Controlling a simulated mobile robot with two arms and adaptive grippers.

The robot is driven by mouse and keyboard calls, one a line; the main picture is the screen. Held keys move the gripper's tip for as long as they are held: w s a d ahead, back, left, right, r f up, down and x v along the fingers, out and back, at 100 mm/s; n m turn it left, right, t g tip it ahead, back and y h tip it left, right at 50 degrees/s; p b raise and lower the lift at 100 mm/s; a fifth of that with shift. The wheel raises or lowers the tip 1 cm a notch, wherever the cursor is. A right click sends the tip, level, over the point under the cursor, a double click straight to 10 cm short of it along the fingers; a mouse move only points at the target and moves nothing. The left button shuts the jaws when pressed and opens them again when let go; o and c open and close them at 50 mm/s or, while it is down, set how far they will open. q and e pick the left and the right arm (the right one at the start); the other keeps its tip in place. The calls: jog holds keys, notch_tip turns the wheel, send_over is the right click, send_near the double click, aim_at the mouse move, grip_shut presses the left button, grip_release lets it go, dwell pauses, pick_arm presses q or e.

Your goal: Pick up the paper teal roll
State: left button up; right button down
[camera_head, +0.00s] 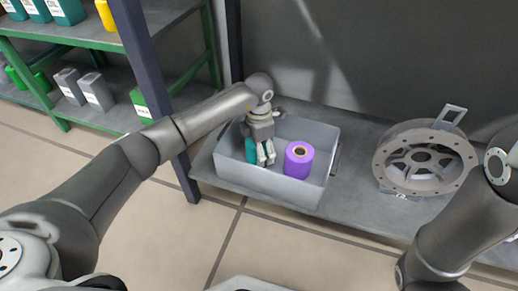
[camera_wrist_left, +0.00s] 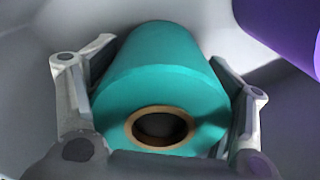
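The teal roll (camera_head: 251,155) stands inside a grey bin (camera_head: 265,182) on the shelf, mostly hidden behind my left gripper in the head view. In the left wrist view the teal roll (camera_wrist_left: 170,75) fills the middle, its brown core ring facing the camera. My left gripper (camera_head: 265,160) reaches down into the bin. Its fingers also show in the left wrist view (camera_wrist_left: 165,100), one on each side of the roll, close to it. Whether both fingers touch the roll is unclear. My right arm shows at the right edge, but its gripper is out of view.
A purple roll (camera_head: 298,159) stands in the same bin, right of my left gripper; it also shows in the left wrist view (camera_wrist_left: 285,28). A round metal housing (camera_head: 424,158) sits on the grey shelf (camera_head: 352,190). A dark post (camera_head: 150,75) stands beside my left arm.

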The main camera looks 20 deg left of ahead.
pick_arm(q)
jog(key=shift+c, duration=0.8)
